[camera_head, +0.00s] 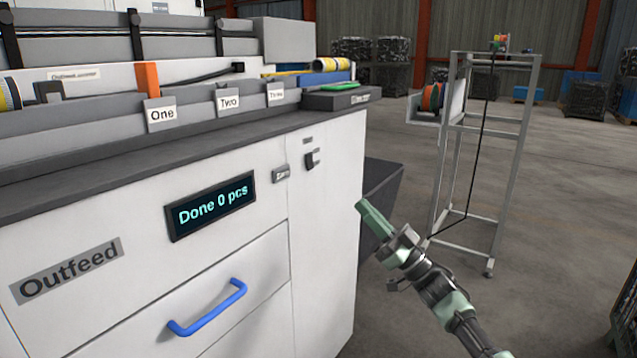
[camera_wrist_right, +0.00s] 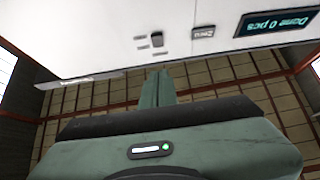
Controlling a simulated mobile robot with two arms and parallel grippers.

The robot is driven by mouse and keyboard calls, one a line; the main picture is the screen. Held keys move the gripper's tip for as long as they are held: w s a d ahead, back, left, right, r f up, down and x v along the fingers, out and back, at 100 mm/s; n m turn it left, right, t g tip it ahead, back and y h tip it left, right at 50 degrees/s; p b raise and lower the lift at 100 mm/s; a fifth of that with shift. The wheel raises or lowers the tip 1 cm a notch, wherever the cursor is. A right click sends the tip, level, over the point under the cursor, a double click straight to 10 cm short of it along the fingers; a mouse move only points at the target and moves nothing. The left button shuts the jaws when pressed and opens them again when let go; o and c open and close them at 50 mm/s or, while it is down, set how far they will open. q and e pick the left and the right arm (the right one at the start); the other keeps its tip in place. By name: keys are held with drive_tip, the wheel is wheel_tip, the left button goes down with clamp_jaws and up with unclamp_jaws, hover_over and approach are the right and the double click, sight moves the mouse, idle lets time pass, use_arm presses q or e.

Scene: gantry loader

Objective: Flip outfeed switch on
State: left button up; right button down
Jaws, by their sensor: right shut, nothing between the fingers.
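The outfeed switch (camera_head: 312,159) is a small dark rocker or lever on the white outfeed cabinet's (camera_head: 325,240) front, near its right edge, with a small label above it. In the right wrist view the switch (camera_wrist_right: 157,39) shows upside down, ahead of the fingertips. I cannot tell its on or off position. My right gripper (camera_head: 364,207), with pale green fingers, is shut and empty. It is to the right of and below the switch in the head view, apart from it. The fingers also show in the right wrist view (camera_wrist_right: 157,88). My left gripper is not in view.
A small labelled button (camera_head: 280,174) sits left of the switch, and a display (camera_head: 212,206) reads "Done 0 pcs". A blue drawer handle (camera_head: 208,308) sticks out below. A grey metal frame stand (camera_head: 487,150) stands on the floor at the right.

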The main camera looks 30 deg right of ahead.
drive_tip(key=shift+r, duration=0.1)
approach(311, 163)
wheel_tip(311, 163, up, 4)
drive_tip(key=w, duration=0.1)
drive_tip(key=w+a+b, duration=0.1)
drive_tip(key=w, duration=0.1)
drive_tip(key=shift+w+a+f, duration=0.25)
drive_tip(key=shift+a, duration=0.05)
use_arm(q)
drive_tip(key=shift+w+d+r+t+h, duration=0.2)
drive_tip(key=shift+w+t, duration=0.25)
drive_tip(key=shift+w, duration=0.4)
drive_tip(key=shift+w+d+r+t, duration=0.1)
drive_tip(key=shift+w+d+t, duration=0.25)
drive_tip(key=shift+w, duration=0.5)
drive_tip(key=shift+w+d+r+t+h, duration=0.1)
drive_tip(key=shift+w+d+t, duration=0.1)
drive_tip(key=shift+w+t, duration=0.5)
use_arm(e)
drive_tip(key=shift+w+a, duration=0.15)
drive_tip(key=shift+w, duration=0.2)
use_arm(q)
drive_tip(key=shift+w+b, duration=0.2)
drive_tip(key=shift+b, duration=0.1)
